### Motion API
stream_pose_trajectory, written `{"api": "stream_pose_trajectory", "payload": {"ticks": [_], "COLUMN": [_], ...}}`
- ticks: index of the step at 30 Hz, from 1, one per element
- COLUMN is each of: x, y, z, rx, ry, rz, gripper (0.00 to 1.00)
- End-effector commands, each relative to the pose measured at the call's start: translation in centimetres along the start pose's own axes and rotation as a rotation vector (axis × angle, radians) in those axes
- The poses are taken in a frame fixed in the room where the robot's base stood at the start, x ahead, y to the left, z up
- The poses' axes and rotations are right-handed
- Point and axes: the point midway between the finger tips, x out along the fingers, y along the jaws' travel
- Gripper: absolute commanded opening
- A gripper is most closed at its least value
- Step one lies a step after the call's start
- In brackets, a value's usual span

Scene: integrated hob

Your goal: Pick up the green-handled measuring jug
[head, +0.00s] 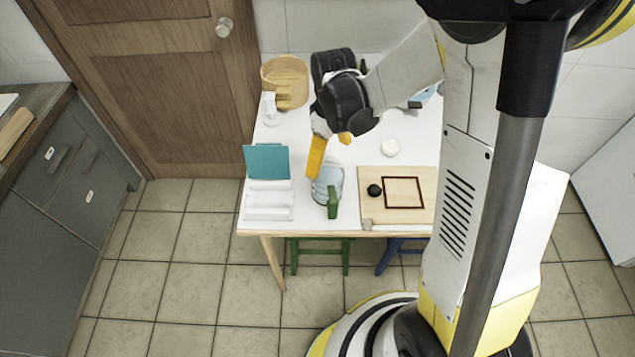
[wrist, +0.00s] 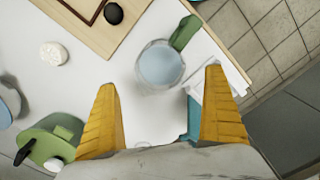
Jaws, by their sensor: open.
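The measuring jug (head: 327,181) stands on the white table near its front edge, with a clear, pale bluish body. Its green handle (head: 332,203) points toward the front edge. In the wrist view the jug (wrist: 160,66) is seen from above, with its handle (wrist: 185,32) toward the upper right. My gripper (head: 329,158) is open, its yellow fingers above and just behind the jug in the head view. In the wrist view the two fingers (wrist: 160,77) are spread on either side below the jug, with nothing between them. Contact with the jug cannot be told.
A white tray with a teal panel (head: 266,162) stands close left of the jug. A wooden board (head: 407,211) with a black round object (head: 374,190) lies to the right. A white round item (head: 390,147) and a wooden container (head: 284,76) stand farther back. A green object (wrist: 50,140) shows lower left.

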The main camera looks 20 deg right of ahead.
Motion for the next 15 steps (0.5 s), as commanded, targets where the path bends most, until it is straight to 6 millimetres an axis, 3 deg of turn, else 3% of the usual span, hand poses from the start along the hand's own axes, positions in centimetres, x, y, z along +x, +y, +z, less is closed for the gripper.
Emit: {"api": "stream_pose_trajectory", "payload": {"ticks": [3,11,15], "x": [2.2,4.0,6.2], "y": [0.0,0.0,-0.1], "z": [0.0,0.2,0.8], "rx": [0.001,0.002,0.002], "ry": [0.001,0.001,0.002], "rz": [0.001,0.001,0.001], "gripper": [1.0,1.0,1.0]}}
